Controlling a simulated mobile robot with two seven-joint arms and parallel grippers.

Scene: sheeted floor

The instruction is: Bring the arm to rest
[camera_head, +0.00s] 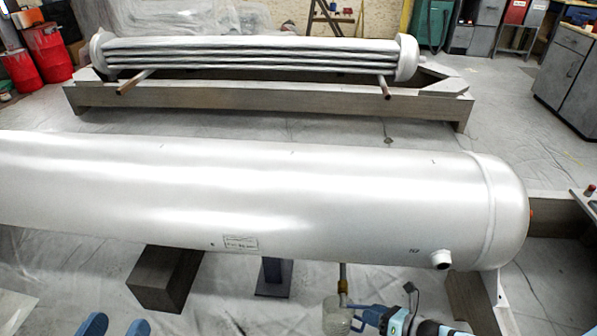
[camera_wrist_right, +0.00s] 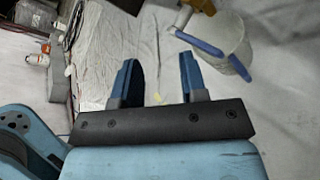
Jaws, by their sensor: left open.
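My left gripper (camera_head: 115,325) shows at the bottom left of the head view as two blue fingertips. They stand apart with nothing between them, and the rest of that arm is out of frame. My right gripper (camera_wrist_right: 159,78) shows in the right wrist view with its two blue fingers spread. The gap between them is empty, with grey sheeted floor behind it.
A large silver tank (camera_head: 260,195) lies across the head view. Behind it, a tube bundle (camera_head: 250,55) rests on a wooden frame (camera_head: 290,103). A pale bucket-like container (camera_wrist_right: 222,40) is beyond the right gripper.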

